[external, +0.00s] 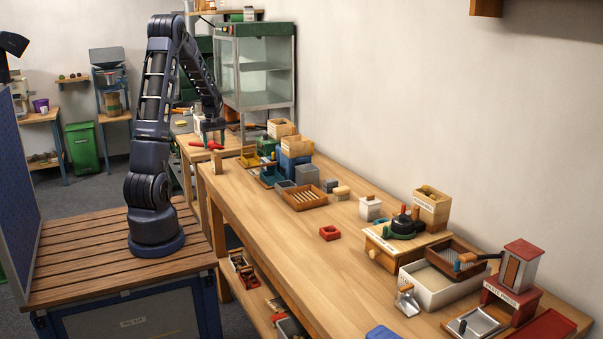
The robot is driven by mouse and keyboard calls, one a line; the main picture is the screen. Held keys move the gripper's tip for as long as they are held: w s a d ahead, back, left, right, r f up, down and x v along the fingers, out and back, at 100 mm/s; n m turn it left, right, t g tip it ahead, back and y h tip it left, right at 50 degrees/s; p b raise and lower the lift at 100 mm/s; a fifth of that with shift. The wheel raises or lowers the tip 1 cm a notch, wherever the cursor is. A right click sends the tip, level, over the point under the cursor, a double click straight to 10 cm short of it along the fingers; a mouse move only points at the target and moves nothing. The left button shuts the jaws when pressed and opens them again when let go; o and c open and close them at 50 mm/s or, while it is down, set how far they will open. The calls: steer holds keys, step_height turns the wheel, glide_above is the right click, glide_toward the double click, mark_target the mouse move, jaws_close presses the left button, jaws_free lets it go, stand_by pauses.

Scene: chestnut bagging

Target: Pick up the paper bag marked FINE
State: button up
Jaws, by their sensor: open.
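I cannot read the word FINE on anything in the external view, so I cannot tell which thing is the marked bag. A small upright tan object (216,163) that may be a paper bag stands near the left edge of the long bench. My gripper (209,139) points down at the far left end of the benches, close above and behind that object in the picture. Its jaws are open, and I see nothing held. Fine detail there is too small to tell.
A tan box (432,208), trays and a red-roofed unit (520,262) fill the near right. A glass cabinet (262,70) stands behind.

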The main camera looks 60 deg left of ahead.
mark_target(216, 150)
steer(key=shift+w+d+f, duration=0.1)
steer(key=shift+f, duration=1.85)
steer(key=shift+w+d+f, duration=0.1)
steer(key=shift+f, duration=1.8)
steer(key=c, duration=1.2)
steer(key=shift+o, duration=0.2)
steer(key=shift+r, duration=0.15)
